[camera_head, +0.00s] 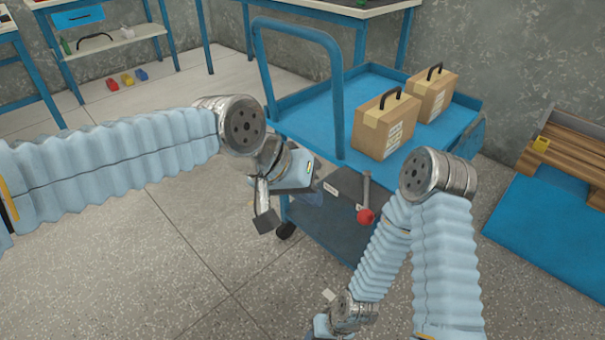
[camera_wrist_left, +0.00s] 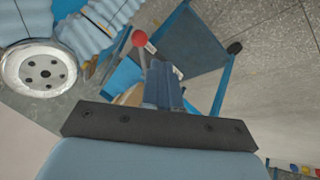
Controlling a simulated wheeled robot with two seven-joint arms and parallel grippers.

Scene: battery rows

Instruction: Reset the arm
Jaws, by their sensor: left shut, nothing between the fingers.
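My left arm (camera_head: 110,150) comes in from the left, with its sleeve in light blue. My left gripper (camera_head: 265,222) hangs in front of the blue cart, over the floor, and is shut and empty. In the left wrist view its fingers (camera_wrist_left: 163,85) are together with nothing between them. My right arm (camera_head: 447,260) comes up from the bottom right and folds down at its elbow. Its wrist (camera_head: 352,310) shows at the bottom edge, but its fingers are too unclear to tell whether they are open.
The blue cart (camera_head: 305,105) carries two cardboard boxes with black handles (camera_head: 385,124) (camera_head: 432,92) on its top tray. A red knob (camera_head: 365,216) shows near its lower shelf. A wooden pallet (camera_head: 562,155) and a blue mat (camera_head: 545,235) lie at the right. The front left floor is clear.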

